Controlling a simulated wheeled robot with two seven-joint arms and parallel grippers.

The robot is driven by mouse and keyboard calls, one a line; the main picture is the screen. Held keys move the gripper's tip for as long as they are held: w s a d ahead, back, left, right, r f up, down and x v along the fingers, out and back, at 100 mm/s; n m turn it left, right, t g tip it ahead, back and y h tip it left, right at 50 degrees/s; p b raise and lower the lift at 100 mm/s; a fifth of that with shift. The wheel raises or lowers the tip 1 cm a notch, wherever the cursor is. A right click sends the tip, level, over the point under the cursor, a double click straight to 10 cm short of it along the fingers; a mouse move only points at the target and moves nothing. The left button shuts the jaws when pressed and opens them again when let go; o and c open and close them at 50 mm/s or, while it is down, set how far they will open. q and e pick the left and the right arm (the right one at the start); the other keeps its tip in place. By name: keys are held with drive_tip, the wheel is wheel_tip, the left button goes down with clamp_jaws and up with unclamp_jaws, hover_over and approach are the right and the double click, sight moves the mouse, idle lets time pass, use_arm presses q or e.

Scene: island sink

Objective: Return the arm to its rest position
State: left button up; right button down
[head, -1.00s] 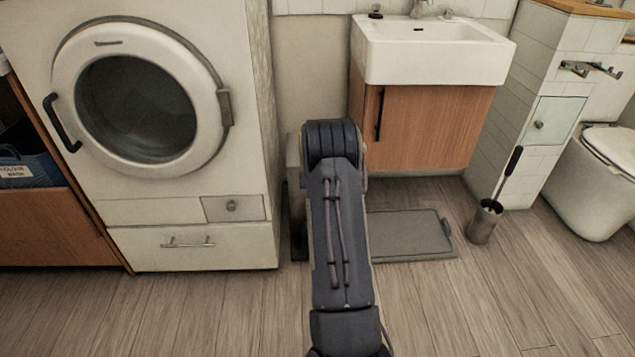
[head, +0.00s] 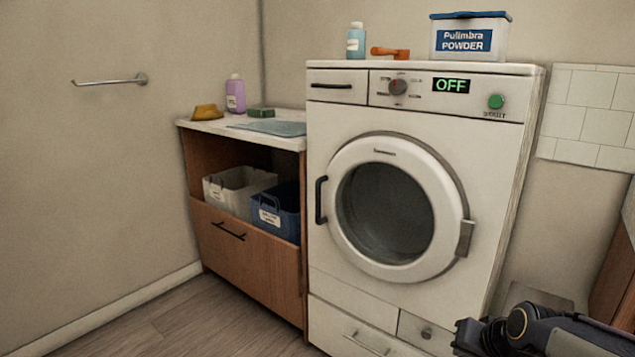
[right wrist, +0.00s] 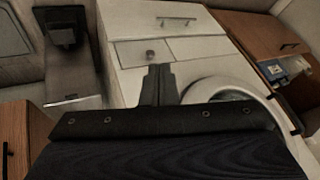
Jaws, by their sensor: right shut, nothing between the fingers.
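My right arm comes in at the lower right corner of the head view. Its dark gripper (head: 470,337) is in front of the lower right part of the washing machine (head: 330,262). In the right wrist view the right gripper's fingers (right wrist: 158,84) are together with nothing between them. They point toward the washing machine's lower drawers (right wrist: 165,22), with a gap I cannot measure. My left gripper is in neither view.
The machine's door (head: 455,205) is closed and its display reads OFF. A wooden cabinet (head: 250,262) with a white basket (head: 215,192) and a blue basket (head: 285,215) stands left of it. A powder box (head: 468,55) stands on top. Floor (head: 200,325) at the front left is clear.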

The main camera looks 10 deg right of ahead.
drive_tip(key=s+a+r+n+g+y+p, duration=0.15)
drive_tip(key=s+a+n+y, duration=0.3)
drive_tip(key=s+a, duration=1.3)
wheel_tip(320, 180, up, 34)
drive_tip(key=p, duration=3.3)
drive_tip(key=shift+w+f+n, duration=0.15)
drive_tip(key=shift+w+n, duration=0.25)
drive_tip(key=shift+n, duration=0.05)
